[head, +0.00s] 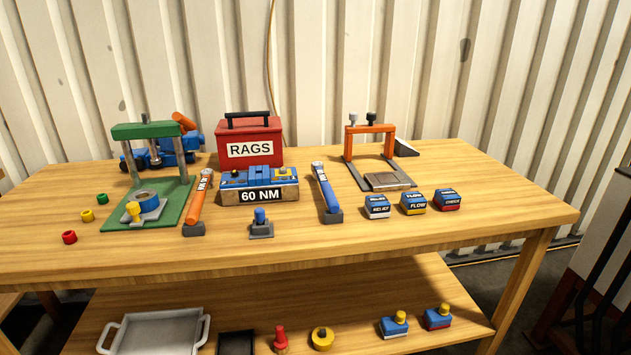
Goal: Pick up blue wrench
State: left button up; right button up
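The blue wrench (324,187) lies on the wooden tabletop, a little right of the middle. It is long and thin, with a small white label near its far end, and runs away from me. Its near end is at a dark grey block (331,217); whether it rests on or in this block I cannot tell. A similar orange tool (198,203) with a label lies to the left, also with a grey block at its near end. Neither of my grippers shows in the head view.
A "60 NM" block (262,196) stands left of the blue wrench, and a small blue-topped fixture (261,224) in front of it. An orange press frame (371,129) and labelled blocks (413,203) stand to the right. The front right of the table (480,225) is clear.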

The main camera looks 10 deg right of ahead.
aim_at(317, 167)
jog(key=i+l, duration=0.15)
jog(key=l, duration=0.25)
jog(key=i+l, duration=0.1)
jog(key=l, duration=0.3)
jog(key=i+l+u, duration=0.1)
jog(key=l, duration=0.3)
jog(key=i, duration=0.05)
